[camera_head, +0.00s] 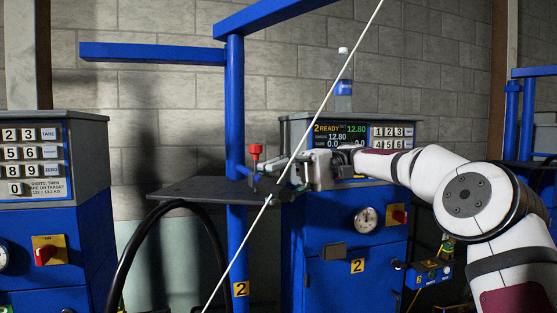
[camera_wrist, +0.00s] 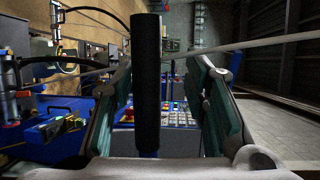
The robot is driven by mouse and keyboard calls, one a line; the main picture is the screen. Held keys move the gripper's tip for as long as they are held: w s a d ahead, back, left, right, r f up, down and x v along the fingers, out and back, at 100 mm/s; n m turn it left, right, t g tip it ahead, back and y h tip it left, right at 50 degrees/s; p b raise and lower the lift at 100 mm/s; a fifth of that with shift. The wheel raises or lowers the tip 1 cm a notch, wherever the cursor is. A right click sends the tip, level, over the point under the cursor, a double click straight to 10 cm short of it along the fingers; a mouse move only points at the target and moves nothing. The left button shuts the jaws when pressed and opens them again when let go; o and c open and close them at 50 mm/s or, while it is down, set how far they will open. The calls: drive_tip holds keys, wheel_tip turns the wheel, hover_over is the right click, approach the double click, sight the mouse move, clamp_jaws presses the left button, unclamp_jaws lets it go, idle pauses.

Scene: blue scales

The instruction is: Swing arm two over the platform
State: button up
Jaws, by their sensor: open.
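Arm two is probably the blue post (camera_head: 236,120) with a yellow "2" label low on it. A blue beam (camera_head: 270,14) runs from its top to the upper right, and another blue beam (camera_head: 150,53) reaches left. A dark flat platform (camera_head: 185,188) lies at mid-height, left of and around the post. My gripper (camera_head: 268,176) is just right of the post, near a red knob (camera_head: 256,150). In the wrist view, my gripper (camera_wrist: 166,72) is open, with an upright black handle (camera_wrist: 147,85) between its fingers, nearer the left one. I cannot tell whether they touch.
A blue cabinet with a lit display (camera_head: 340,133) stands behind my gripper; another keypad cabinet (camera_head: 35,160) is at the left. A thin pale line (camera_head: 318,108) slants across the head view past my gripper. A black hose (camera_head: 132,240) curves below the platform.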

drive_tip(key=o, duration=0.9)
drive_tip(key=r, duration=0.6)
drive_tip(key=shift+a+r, duration=0.2)
drive_tip(key=shift+r, duration=0.1)
drive_tip(key=shift+d+r, duration=0.45)
drive_tip(key=shift+r, duration=0.4)
drive_tip(key=shift+c, duration=1.4)
drive_tip(key=shift+s+a+r, duration=0.15)
drive_tip(key=shift+s+r, duration=0.1)
drive_tip(key=shift+r, duration=0.05)
drive_tip(key=c, duration=0.6)
drive_tip(key=shift+w, duration=0.25)
drive_tip(key=shift+f, duration=0.1)
drive_tip(key=shift+c, duration=0.3)
